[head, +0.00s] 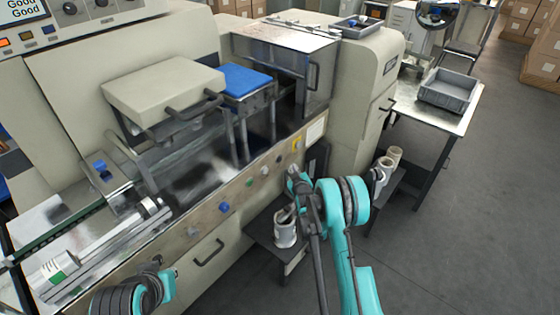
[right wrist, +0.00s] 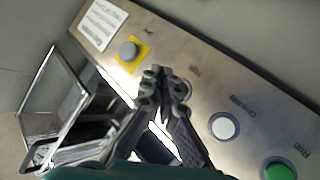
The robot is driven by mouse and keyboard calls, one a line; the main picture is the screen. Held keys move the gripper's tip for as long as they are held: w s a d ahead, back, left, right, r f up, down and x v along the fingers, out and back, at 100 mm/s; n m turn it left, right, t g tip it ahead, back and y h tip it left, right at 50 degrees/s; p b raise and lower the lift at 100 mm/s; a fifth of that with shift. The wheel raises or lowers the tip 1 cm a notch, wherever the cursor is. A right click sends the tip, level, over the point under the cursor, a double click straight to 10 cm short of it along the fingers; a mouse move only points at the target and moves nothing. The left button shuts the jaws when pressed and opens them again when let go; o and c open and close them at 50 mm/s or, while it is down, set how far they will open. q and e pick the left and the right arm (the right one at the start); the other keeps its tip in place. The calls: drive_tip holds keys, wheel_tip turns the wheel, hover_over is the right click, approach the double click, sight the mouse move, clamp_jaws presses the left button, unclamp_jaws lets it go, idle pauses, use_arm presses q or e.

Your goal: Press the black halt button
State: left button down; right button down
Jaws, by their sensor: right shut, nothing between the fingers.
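My right gripper (head: 292,174) is at the machine's front control strip (head: 238,193). In the right wrist view the gripper (right wrist: 163,80) is shut and empty, its fingertips over the strip. A small printed label lies just beyond the fingertips, but its word is too blurred to read. The strip under the fingertips is hidden, so I cannot make out the black halt button or tell whether the fingers touch it.
Beside the fingertips are a grey button on a yellow plate (right wrist: 130,51), a white button (right wrist: 224,127) and a green button (right wrist: 278,171). A blue knob (head: 223,208) is farther left on the strip. A small shelf with a white cup (head: 286,232) stands below.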

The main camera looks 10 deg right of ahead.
drive_tip(key=shift+w+a, duration=0.7)
drive_tip(key=shift+w, duration=0.2)
drive_tip(key=shift+w+a, duration=0.65)
drive_tip(key=shift+w, duration=0.25)
drive_tip(key=shift+w+a, duration=0.3)
drive_tip(key=shift+w+a, duration=0.25)
drive_tip(key=shift+w, duration=0.1)
idle(0.9)
idle(0.3)
drive_tip(key=shift+s+d, duration=0.5)
drive_tip(key=shift+s, duration=0.2)
drive_tip(key=shift+s+d, duration=0.8)
drive_tip(key=shift+s, duration=0.2)
drive_tip(key=shift+s+d, duration=0.75)
drive_tip(key=shift+s, duration=0.2)
